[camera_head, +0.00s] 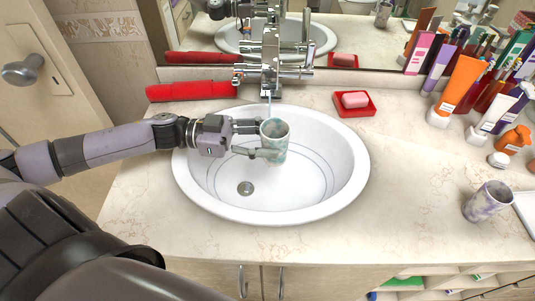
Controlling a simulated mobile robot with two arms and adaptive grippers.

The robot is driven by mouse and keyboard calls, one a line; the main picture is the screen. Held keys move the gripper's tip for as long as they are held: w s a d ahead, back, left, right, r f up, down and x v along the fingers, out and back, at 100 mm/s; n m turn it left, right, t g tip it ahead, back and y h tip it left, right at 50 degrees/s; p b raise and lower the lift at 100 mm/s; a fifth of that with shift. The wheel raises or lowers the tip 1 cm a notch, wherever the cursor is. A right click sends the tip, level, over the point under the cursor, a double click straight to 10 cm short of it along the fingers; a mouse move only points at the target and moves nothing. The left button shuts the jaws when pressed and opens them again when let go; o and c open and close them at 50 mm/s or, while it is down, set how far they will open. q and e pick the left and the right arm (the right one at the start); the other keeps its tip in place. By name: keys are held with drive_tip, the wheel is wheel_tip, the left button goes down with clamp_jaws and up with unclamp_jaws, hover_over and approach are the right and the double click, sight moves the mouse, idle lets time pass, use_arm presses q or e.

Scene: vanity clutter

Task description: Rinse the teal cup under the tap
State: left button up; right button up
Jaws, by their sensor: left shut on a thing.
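The teal cup (274,141) is upright above the white sink basin (330,180), under the chrome tap (271,62). My left gripper (268,139) reaches in from the left and is shut on the cup, with one finger on its far side and one on its near side. A thin stream of water (268,103) comes down from the tap to the cup's mouth. The inside bottom of the cup is hidden. My right gripper is not in view.
A red soap dish with pink soap (355,100) stands right of the tap. Several tubes and bottles (461,85) crowd the right back. A purple marbled cup (487,202) stands at the right. The counter's front right is clear.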

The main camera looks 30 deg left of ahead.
use_arm(q)
drive_tip(key=shift+w+a+f+b, duration=0.2)
drive_tip(key=shift+w+b, duration=0.2)
drive_tip(key=shift+w+a+f+b, duration=0.2)
drive_tip(key=shift+w+b, duration=0.15)
drive_tip(key=shift+b, duration=0.05)
drive_tip(key=w+a+b, duration=0.3)
drive_tip(key=w, duration=0.2)
drive_tip(key=shift+w+a+f, duration=0.25)
drive_tip(key=shift+w+f, duration=0.15)
drive_tip(key=shift+f, duration=0.05)
drive_tip(key=shift+d+r, duration=0.1)
drive_tip(key=shift+w+d+p, duration=0.3)
drive_tip(key=shift+w+d, duration=0.05)
drive_tip(key=shift+d, duration=0.1)
drive_tip(key=shift+s+a, duration=0.1)
drive_tip(key=shift+a, duration=0.05)
drive_tip(key=shift+s+a, duration=0.25)
drive_tip(key=shift+a, duration=0.15)
